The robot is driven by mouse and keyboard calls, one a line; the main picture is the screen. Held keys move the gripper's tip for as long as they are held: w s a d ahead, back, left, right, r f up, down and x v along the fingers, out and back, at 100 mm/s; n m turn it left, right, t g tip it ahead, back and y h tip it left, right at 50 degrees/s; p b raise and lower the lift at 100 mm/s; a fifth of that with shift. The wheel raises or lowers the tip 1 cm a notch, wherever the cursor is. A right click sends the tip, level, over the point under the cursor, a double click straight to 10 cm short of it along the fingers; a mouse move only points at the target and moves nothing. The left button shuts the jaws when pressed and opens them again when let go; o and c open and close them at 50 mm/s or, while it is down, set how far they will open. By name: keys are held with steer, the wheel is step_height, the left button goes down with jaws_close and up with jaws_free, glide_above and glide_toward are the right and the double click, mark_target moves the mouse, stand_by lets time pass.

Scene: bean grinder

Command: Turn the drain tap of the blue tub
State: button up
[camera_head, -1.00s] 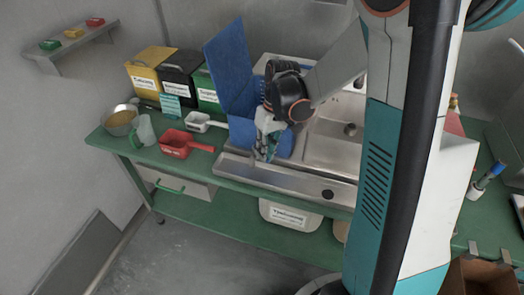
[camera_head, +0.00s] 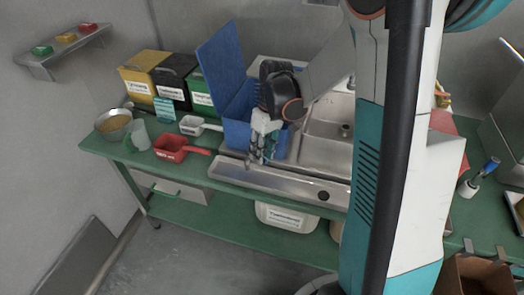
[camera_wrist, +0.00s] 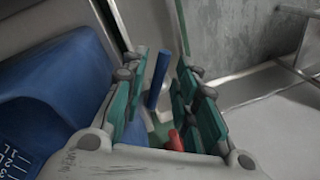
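The blue tub (camera_head: 237,135) stands at the sink's left side with its blue lid (camera_head: 222,68) raised. In the wrist view the tub (camera_wrist: 45,100) fills the left side, with white scale marks. My gripper (camera_head: 257,158) is low in front of the tub, pointing down. In the wrist view my gripper (camera_wrist: 163,85) is open, its teal finger pads apart. A slim blue bar (camera_wrist: 159,78) shows between the fingers; it may be the tap's lever. I cannot tell whether a pad touches it. The tap is not clear in the head view, where my gripper covers that area.
A metal drain trough (camera_head: 285,184) runs along the front of the green bench. A red scoop (camera_head: 170,148), a white scoop (camera_head: 192,126), a jug (camera_head: 138,134) and a bowl (camera_head: 113,122) stand left. The sink basin (camera_head: 325,150) is right of the tub. A small red part (camera_wrist: 175,140) shows low in the wrist view.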

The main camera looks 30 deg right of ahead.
steer(key=shift+r, duration=0.1)
step_height(320, 180, up, 12)
steer(key=d, duration=0.2)
steer(key=shift+w+d+f, duration=0.15)
steer(key=shift+w+f, duration=0.05)
steer(key=shift+w, duration=0.15)
